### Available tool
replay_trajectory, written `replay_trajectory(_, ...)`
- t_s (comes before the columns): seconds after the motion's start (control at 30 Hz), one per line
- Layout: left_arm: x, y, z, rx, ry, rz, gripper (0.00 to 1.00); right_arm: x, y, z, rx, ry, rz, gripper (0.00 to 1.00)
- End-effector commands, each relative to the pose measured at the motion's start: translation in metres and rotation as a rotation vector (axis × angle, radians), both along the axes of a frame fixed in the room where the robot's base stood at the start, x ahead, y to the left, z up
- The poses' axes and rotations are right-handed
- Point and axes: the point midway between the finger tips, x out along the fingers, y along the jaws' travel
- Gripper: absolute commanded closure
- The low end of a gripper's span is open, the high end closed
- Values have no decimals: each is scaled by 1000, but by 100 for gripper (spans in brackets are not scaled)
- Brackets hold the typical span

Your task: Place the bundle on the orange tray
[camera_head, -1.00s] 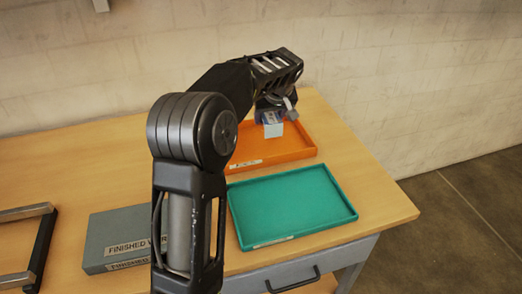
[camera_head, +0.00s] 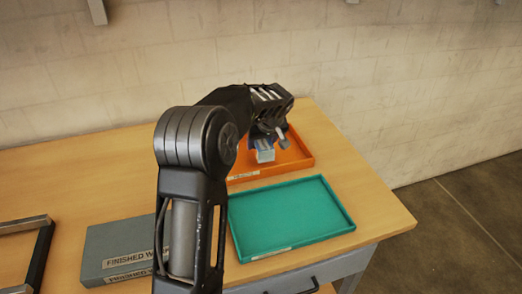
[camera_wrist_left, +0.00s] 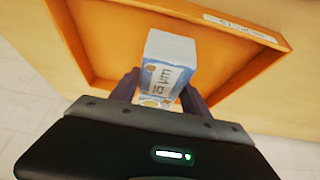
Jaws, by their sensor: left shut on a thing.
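The bundle (camera_head: 265,152) is a small white and blue block with printing on its side. My left gripper (camera_head: 266,138) is shut on it, and the bundle also shows between the fingers in the left wrist view (camera_wrist_left: 170,62). They are over the orange tray (camera_head: 302,147), inside its outline near the front rim. The tray's floor and rim fill much of the left wrist view (camera_wrist_left: 105,40). I cannot tell whether the bundle's underside touches the tray floor. My left arm hides the tray's left part. My right gripper is not in view.
An empty teal tray (camera_head: 290,215) lies in front of the orange one. A grey box labelled "FINISHED" (camera_head: 115,245) is at left, partly behind my arm. A dark frame with metal bars (camera_head: 38,255) is at the far left. The table's right side (camera_head: 375,205) is clear.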

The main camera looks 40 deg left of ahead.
Motion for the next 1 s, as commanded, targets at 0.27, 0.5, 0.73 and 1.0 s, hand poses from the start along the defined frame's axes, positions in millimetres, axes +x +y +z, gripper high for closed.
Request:
replay_trajectory(0.27, 0, 0, -3, 0, 0, -1, 98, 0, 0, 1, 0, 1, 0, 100)
replay_trajectory(0.5, 0, 1, -33, 1, 1, 0, 98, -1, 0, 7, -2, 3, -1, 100)
replay_trajectory(0.73, 0, 0, -36, 1, -2, 0, 98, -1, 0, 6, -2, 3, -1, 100)
replay_trajectory(1.0, 0, 0, -39, 0, -1, 0, 38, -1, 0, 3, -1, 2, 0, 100)
